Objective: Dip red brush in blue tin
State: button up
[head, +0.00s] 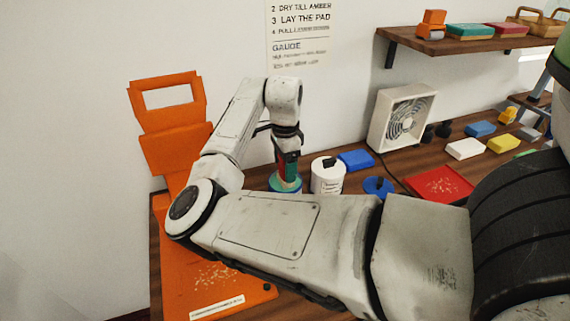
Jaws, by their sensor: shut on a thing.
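In the head view my gripper (287,144) points down and is shut on the red brush (287,160), whose red part shows just below the jaws. My own forearm covers the tin's lower part. A blue round piece with a black knob (379,187) lies to the right, partly hidden by my arm.
A white tin with a black knob (328,176) stands close to the right of my gripper, with a blue block (356,159) behind it. Further right are a white fan (399,120), a red tray (440,186) and several coloured blocks. An orange stand (170,140) is left.

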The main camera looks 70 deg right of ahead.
jog(key=shift+f, duration=0.6)
dwell(1.8)
notch_tip(320, 180, up, 7)
jog(key=p, duration=0.6)
jog(key=shift+r, duration=0.15)
dwell(1.0)
